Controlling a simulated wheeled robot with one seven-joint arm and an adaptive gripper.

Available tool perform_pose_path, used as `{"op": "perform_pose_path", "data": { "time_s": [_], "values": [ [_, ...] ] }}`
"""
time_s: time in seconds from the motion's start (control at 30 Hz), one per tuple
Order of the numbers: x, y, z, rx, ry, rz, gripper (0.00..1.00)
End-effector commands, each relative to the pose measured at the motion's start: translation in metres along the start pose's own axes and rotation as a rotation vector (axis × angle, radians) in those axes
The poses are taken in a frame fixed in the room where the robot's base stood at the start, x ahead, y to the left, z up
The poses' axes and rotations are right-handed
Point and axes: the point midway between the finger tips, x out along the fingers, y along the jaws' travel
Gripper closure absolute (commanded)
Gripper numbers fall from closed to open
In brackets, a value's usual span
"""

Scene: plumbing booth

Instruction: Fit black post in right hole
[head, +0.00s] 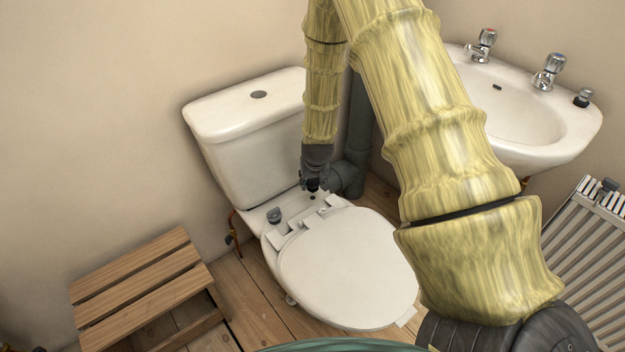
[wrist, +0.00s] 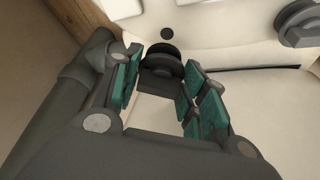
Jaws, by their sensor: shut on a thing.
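The black post (wrist: 161,62) is between the teal pads of my gripper (wrist: 160,68) in the wrist view. My gripper (head: 315,182) is shut on it, pointing down at the back of the toilet pan (head: 257,222). The right hole (head: 312,197) is a dark round opening, bare and uncovered. It also shows in the wrist view (wrist: 167,33), just beyond the post. The post is beside the hole, not in it. I cannot tell the gap between the post's lower end and the ceramic.
The white toilet seat (head: 345,265) lies in front of the holes. The cistern (head: 245,135) rises close behind my gripper. A dark grey waste pipe (head: 352,165) stands close on the right. A wooden step (head: 140,280) is at left, a basin (head: 520,110) at right.

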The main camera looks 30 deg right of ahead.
Motion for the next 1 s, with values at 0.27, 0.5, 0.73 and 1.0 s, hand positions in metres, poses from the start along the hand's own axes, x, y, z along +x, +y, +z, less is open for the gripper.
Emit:
{"op": "perform_pose_path", "data": {
  "time_s": [0.27, 0.5, 0.73, 1.0],
  "values": [
    [0.021, 0.0, 0.009, 0.001, 0.0, 0.0, 0.82],
    [0.033, 0.0, 0.014, 0.001, 0.0, 0.0, 0.82],
    [0.042, 0.001, 0.017, 0.001, 0.0, 0.001, 0.82],
    [0.042, 0.002, 0.018, 0.002, 0.0, 0.002, 0.82]
  ]
}}
